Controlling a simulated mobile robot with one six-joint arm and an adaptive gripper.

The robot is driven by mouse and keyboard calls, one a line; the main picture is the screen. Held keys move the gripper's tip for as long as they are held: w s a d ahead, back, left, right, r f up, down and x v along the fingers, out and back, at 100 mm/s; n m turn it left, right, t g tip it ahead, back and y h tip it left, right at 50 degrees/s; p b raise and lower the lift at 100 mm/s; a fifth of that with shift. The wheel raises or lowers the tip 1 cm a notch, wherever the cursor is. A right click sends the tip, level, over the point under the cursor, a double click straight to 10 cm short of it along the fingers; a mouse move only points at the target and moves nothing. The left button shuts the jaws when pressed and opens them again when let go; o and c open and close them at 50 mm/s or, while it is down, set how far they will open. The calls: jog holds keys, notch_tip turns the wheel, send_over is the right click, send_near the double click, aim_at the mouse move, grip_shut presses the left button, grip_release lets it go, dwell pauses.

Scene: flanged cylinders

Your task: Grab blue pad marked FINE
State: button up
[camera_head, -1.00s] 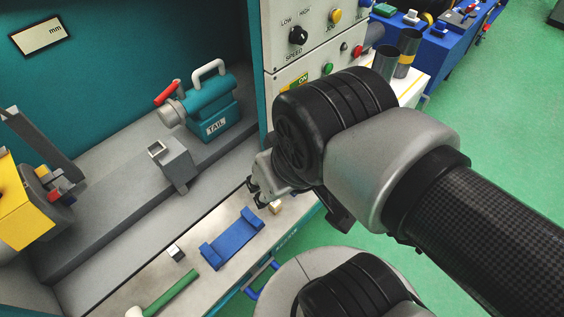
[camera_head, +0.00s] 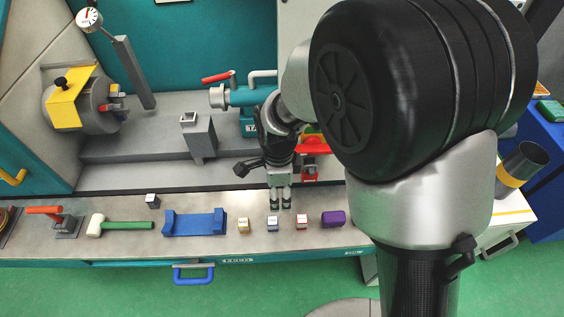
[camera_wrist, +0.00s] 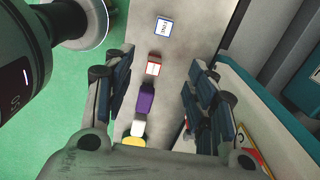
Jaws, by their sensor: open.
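A small pad with a white, lettered top and blue edges (camera_wrist: 163,27) lies flat near the top of the wrist view; its lettering is too small to read surely. In the head view it appears to be the small blue-grey block (camera_head: 272,223) on the bench, between a yellow-edged block and a red-edged one. My gripper (camera_head: 281,205) points down just behind and above these blocks. It is open and empty, and it also shows in the wrist view (camera_wrist: 160,85). The red-edged block (camera_wrist: 153,65) shows between its fingers there.
A yellow-edged block (camera_head: 243,226), a purple block (camera_head: 333,218) and a blue cradle (camera_head: 194,223) share the metal bench. A green-handled mallet (camera_head: 125,225) lies farther left. The teal tailstock (camera_head: 246,97) stands behind my gripper.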

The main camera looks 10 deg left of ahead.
jog(key=b, duration=0.3)
send_over(277, 220)
jog(key=f, duration=1.1)
jog(key=shift+s+d+f, duration=0.1)
jog(key=shift+s+f, duration=0.1)
jog(key=shift+f, duration=0.05)
jog(key=shift+w+f+b, duration=0.15)
jog(key=shift+f+b, duration=1.2)
jog(key=shift+f, duration=1.85)
jog(key=shift+c, duration=0.4)
jog(key=c, duration=1.1)
